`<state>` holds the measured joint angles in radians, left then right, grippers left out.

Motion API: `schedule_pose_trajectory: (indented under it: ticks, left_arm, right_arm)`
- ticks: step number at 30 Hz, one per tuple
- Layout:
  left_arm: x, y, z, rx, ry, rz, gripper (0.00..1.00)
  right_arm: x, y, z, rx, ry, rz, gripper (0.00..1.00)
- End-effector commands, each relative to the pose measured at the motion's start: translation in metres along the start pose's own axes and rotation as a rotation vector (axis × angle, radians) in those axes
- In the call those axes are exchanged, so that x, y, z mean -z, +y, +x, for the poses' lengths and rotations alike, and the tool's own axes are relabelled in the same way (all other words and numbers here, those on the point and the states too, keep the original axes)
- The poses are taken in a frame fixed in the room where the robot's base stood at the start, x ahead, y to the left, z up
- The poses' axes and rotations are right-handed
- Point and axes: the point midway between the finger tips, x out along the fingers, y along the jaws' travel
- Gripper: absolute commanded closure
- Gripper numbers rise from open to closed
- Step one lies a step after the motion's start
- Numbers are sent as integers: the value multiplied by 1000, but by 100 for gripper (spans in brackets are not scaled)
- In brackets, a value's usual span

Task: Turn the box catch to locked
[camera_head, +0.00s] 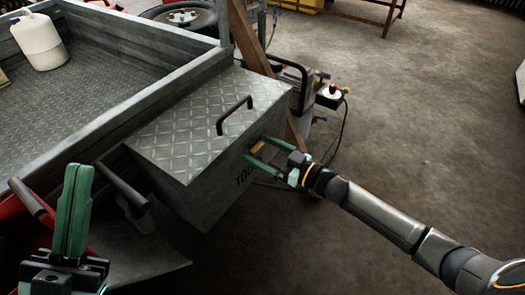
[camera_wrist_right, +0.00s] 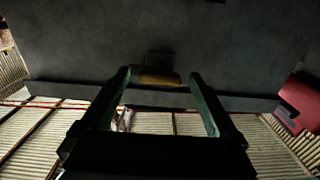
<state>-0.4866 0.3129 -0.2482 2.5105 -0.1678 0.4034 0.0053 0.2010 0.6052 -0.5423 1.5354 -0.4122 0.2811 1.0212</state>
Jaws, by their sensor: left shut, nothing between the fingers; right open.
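The grey tool box (camera_head: 200,125) has a tread-plate lid, a dark handle on top and "TOOL" lettering on its front. A small brass catch (camera_head: 257,147) sits on the front face, right of the lettering. My right gripper (camera_head: 257,154) is open at the front face, with its fingers on either side of the catch. In the right wrist view the brass catch (camera_wrist_right: 158,79) lies between the fingertips, its long side across the picture; contact cannot be told. My left gripper (camera_head: 75,172) is shut and empty at the lower left, away from the catch.
A trailer bed (camera_head: 120,65) with a white jug (camera_head: 39,41) adjoins the box on the left. A wooden post (camera_head: 245,40) and a dark machine with a red knob (camera_head: 333,88) stand behind. The concrete floor (camera_head: 430,120) at right is clear.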

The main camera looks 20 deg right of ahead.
Motion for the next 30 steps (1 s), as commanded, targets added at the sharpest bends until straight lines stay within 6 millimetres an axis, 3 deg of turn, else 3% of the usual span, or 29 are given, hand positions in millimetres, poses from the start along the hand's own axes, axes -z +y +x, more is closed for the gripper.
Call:
schedule_pose_trajectory:
  ticks: [4,27,30]
  left_arm:
    - [0,0,0,-1,0,0,100]
    - [0,1,0,-1,1,-1,100]
    - [0,0,0,-1,1,-1,100]
  right_arm:
    - [0,0,0,0,0,0,5]
    - [0,0,0,0,0,0,91]
    - [0,0,0,0,0,-2,91]
